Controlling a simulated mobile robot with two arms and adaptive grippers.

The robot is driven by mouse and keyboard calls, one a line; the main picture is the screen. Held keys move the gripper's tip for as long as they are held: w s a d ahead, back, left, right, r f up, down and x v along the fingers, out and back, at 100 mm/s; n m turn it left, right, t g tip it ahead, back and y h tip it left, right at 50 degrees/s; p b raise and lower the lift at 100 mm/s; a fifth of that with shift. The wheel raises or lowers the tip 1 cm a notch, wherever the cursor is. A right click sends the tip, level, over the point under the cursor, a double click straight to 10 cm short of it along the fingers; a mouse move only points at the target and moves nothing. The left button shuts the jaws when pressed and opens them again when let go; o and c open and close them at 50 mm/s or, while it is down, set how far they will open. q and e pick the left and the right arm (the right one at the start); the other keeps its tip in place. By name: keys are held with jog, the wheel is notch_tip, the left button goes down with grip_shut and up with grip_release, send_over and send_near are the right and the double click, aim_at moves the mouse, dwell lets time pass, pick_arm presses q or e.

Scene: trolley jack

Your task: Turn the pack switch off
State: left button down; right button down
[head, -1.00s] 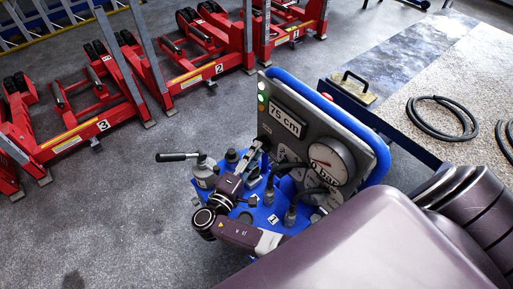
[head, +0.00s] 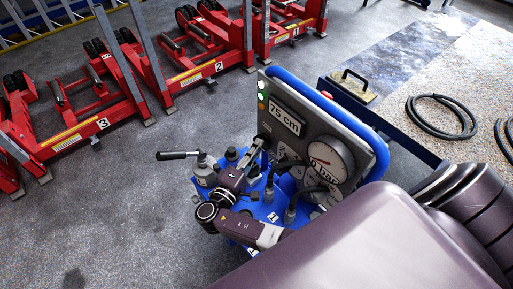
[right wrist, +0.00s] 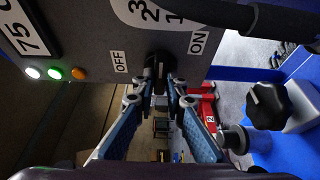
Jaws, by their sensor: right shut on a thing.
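The pack switch (right wrist: 158,64) is a black knob on the grey panel, between the OFF label (right wrist: 120,62) and the ON label (right wrist: 197,43) in the right wrist view. My right gripper (right wrist: 159,80) is shut on the knob, with one fingertip on each side. The fingertips partly cover it, so I cannot tell exactly which label it points to. In the head view my right gripper (head: 256,152) reaches the lower left of the grey panel (head: 345,140), and the knob is hidden there. My left gripper is not in view.
Below are a blue deck with hoses and a black lever (head: 178,155). Red lifting columns (head: 125,70) stand behind.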

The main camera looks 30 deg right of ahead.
jog(key=n+g+p, duration=0.2)
jog(key=n+p, duration=0.1)
jog(key=n, duration=0.1)
jog(key=n+g+y+p, duration=0.1)
jog(key=n+g+p, duration=0.1)
jog(key=n+p, duration=0.1)
jog(key=n+g+y+p, duration=0.1)
jog(key=n+g+p, duration=0.2)
jog(key=n, duration=0.3)
jog(key=shift+w+a+r, duration=0.1)
jog(key=shift+w+r, duration=0.3)
jog(key=shift+n, duration=0.3)
dwell(0.5)
jog(key=c, duration=2)
grip_release()
jog(key=shift+o, duration=0.2)
jog(key=shift+r, duration=0.15)
